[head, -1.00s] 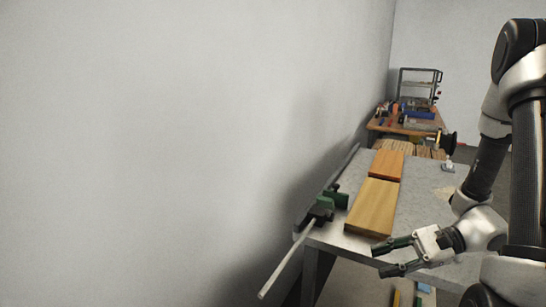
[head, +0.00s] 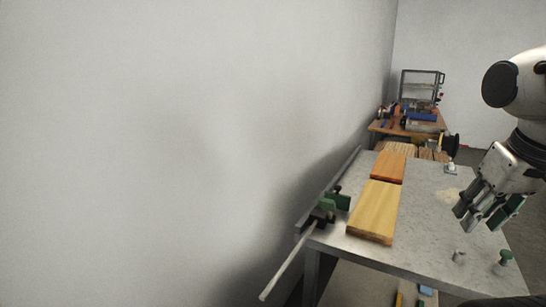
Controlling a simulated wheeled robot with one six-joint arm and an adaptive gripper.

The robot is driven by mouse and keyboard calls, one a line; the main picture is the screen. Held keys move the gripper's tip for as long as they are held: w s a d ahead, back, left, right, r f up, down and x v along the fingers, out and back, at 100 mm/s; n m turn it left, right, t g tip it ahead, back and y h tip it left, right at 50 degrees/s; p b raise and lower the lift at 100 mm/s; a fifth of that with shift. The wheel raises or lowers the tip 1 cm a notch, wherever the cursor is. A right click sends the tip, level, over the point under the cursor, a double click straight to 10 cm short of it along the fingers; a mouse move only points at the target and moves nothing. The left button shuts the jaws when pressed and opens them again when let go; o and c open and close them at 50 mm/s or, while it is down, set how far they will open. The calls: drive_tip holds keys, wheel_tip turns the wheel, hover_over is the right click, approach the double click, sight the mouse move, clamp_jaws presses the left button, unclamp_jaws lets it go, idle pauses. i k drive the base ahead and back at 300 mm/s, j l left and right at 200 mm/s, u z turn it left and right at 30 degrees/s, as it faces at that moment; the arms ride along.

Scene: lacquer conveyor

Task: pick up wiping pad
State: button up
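No thing in the head view can be clearly told as the wiping pad. My gripper (head: 481,218) is above the right part of the grey worktable (head: 430,240), with its fingers pointing down. The fingers stand apart, and I see nothing held between them. A small green-topped knob or fitting (head: 505,257) and a small grey peg (head: 459,255) are on the table's near right part, below the gripper. A small light-blue item (head: 426,290) and a yellow item (head: 399,298) lie on the lower shelf, partly cut off by the frame.
A yellow wooden board (head: 373,212) and an orange one (head: 389,165) lie along the table's left side. A green clamp with a long bar (head: 284,265) sticks out at the left edge. A cluttered bench (head: 408,129) stands behind. The table's middle is clear.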

sight(450, 169)
drive_tip(key=z, duration=1.9)
drive_tip(key=i+l+z, duration=0.1)
drive_tip(key=l, duration=0.3)
drive_tip(key=i+l+z, duration=0.1)
drive_tip(key=l, duration=0.3)
drive_tip(key=i+l+z, duration=0.1)
drive_tip(key=i+l, duration=0.15)
drive_tip(key=i+l+z, duration=0.15)
drive_tip(key=l, duration=0.35)
drive_tip(key=i+l+u, duration=0.1)
drive_tip(key=i+l, duration=0.15)
drive_tip(key=i, duration=0.25)
drive_tip(key=i+l, duration=0.25)
drive_tip(key=i, duration=0.25)
drive_tip(key=i+j+u, duration=0.15)
drive_tip(key=i+u, duration=0.6)
drive_tip(key=i+l+u, duration=0.15)
drive_tip(key=i+u, duration=0.6)
drive_tip(key=i, duration=0.15)
drive_tip(key=i+l+u, duration=0.15)
drive_tip(key=i+u, duration=0.25)
drive_tip(key=i, duration=0.1)
